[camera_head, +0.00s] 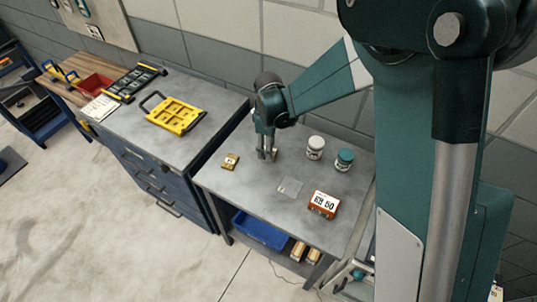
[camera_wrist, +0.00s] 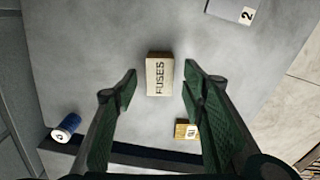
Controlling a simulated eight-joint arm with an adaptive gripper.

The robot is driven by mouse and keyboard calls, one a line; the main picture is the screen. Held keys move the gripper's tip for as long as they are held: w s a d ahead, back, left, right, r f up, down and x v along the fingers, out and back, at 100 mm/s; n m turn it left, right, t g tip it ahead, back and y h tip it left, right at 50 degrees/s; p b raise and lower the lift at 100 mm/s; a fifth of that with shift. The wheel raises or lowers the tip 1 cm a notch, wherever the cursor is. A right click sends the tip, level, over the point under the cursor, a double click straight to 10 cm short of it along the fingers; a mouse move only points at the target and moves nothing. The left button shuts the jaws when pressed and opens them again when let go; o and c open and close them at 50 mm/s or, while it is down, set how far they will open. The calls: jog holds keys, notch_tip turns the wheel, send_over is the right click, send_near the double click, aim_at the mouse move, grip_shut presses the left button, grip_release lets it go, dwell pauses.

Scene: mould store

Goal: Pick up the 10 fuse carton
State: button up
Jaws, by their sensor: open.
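In the wrist view a tan carton marked FUSES (camera_wrist: 159,75) lies between the lines of my two green fingers, with a gap on each side. A smaller yellow carton (camera_wrist: 186,129), with what looks like a 10 on it, shows beside the right finger, which partly overlaps it. My gripper (camera_wrist: 160,82) is open and holds nothing. In the head view my gripper (camera_head: 266,154) points down over the grey worktop, near its wall side. A small yellow-brown carton (camera_head: 230,161) lies to its left; I cannot tell which wrist-view carton this is.
On the worktop (camera_head: 255,188) stand a white jar (camera_head: 315,148), a teal jar (camera_head: 344,160), a red-and-white box (camera_head: 323,204) and a flat grey card (camera_head: 290,187). A blue drawer cabinet (camera_head: 165,190) adjoins at left, with a yellow case (camera_head: 176,113) on top.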

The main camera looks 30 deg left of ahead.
jog(key=shift+f, duration=1.45)
jog(key=c, duration=1)
